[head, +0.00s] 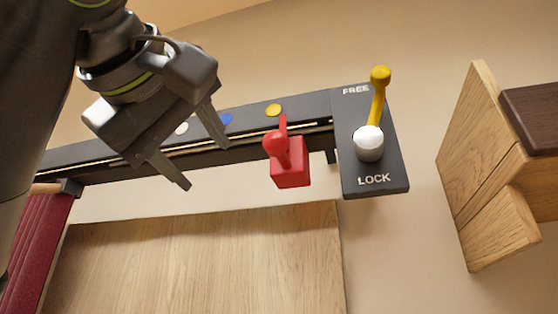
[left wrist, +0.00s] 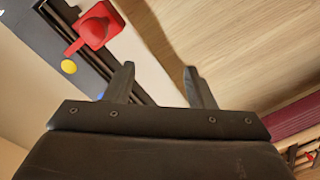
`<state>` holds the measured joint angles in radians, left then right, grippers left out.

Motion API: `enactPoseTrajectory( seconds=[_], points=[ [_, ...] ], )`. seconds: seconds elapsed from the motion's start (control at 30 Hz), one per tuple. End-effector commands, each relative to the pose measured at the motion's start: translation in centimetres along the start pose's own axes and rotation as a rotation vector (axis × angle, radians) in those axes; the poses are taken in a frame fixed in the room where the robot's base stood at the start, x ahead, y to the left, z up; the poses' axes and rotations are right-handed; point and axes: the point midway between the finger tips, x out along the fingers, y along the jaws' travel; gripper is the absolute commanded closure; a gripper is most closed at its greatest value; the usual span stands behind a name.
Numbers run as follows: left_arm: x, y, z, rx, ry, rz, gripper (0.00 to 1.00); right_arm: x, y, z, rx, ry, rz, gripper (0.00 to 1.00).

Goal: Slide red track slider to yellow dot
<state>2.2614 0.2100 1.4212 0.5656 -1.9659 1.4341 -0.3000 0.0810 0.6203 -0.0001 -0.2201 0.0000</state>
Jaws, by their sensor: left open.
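The red track slider (head: 290,168) sits on the dark track (head: 240,145), near its right end in the head view. Its pointer is just right of the yellow dot (head: 273,110) and close to it. In the left wrist view, the slider (left wrist: 96,27) and yellow dot (left wrist: 68,66) are at the upper left. My left gripper (head: 205,157) is open and empty, left of the slider and apart from it, in front of the track. Its fingers (left wrist: 160,85) also show in the left wrist view. My right gripper is not seen.
A lock panel (head: 394,178) at the track's right end has a yellow lever (head: 378,95) pointing to FREE. Blue (head: 226,119) and white (head: 182,128) dots lie further left. A wooden surface (head: 200,260) is below; a wooden block structure (head: 490,170) stands right.

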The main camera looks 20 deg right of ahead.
Motion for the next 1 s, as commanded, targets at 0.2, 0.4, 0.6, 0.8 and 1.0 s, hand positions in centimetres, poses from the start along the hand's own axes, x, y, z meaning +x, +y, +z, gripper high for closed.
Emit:
enactPoseTrajectory(
  seconds=[0.2, 0.4, 0.6, 0.8, 1.0],
  points=[
    [-6.8, 5.9, 2.1, -0.017, 0.008, 0.069, 0.5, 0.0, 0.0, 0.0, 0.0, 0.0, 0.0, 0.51],
    [-8.2, 7.4, 2.7, -0.022, 0.007, 0.084, 0.5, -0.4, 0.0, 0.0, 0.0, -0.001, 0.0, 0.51],
    [-6.4, 7.8, 2.5, -0.021, 0.005, 0.083, 0.5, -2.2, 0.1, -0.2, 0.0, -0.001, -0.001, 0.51],
    [-3.3, 8.1, 2.4, -0.022, 0.003, 0.082, 0.5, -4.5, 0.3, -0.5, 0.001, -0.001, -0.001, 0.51],
    [0.9, 8.4, 2.5, -0.023, 0.002, 0.082, 0.5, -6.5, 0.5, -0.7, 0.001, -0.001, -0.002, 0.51]
  ],
)
